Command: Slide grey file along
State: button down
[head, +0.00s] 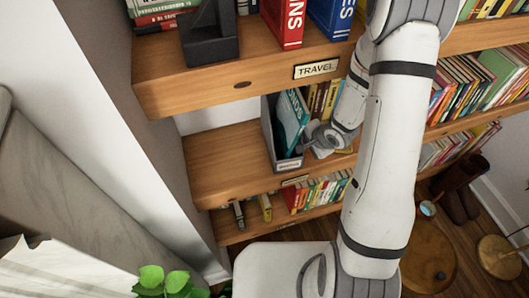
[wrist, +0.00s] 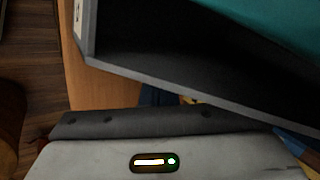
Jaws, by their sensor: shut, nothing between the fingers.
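The grey file (head: 268,135) stands upright on the middle wooden shelf (head: 215,160), with a teal book (head: 292,118) in it. My gripper (head: 306,142) is at the file's right side, between it and the books to the right. It is shut with nothing in it. My arm hides part of that area. In the wrist view the file's grey wall edge (wrist: 165,85) runs slantwise just above the dark front edge of my gripper (wrist: 150,122). The gap there looks small; I cannot tell whether they touch.
Bare shelf lies left of the file. Yellowish books (head: 322,100) stand right of it. The upper shelf (head: 190,88), with a "TRAVEL" label (head: 316,70), overhangs behind and above. A lower shelf holds several books (head: 315,192). A green plant (head: 165,283) is at the bottom left.

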jog(key=shift+s+a+b, duration=0.5)
jog(key=shift+s+a, duration=0.2)
jog(key=shift+a, duration=1.55)
jog(key=shift+s+a+b, duration=0.55)
jog(key=shift+s+a, duration=0.15)
jog(key=shift+a, duration=1.6)
jog(key=shift+s+a+b, duration=0.5)
jog(key=shift+s+a, duration=0.2)
jog(key=shift+a, duration=1.55)
jog(key=shift+a, duration=0.15)
jog(key=shift+s+a+b, duration=0.25)
jog(key=shift+a, duration=0.45)
jog(key=shift+s+a+b, duration=0.2)
jog(key=shift+a+b, duration=0.05)
jog(key=shift+a, duration=0.4)
jog(key=shift+s+a+b, duration=0.25)
jog(key=shift+a, duration=0.45)
jog(key=shift+a, duration=0.1)
jog(key=shift+s+a+b, duration=0.25)
jog(key=shift+a+b, duration=0.05)
jog(key=shift+a, duration=0.45)
jog(key=shift+s+a+b, duration=0.2)
jog(key=shift+a+b, duration=0.15)
jog(key=shift+a, duration=0.45)
jog(key=shift+s+a+b, duration=0.25)
jog(key=shift+a+b, duration=0.05)
jog(key=shift+a, duration=0.45)
jog(key=shift+s+a, duration=0.1)
jog(key=shift+a, duration=0.1)
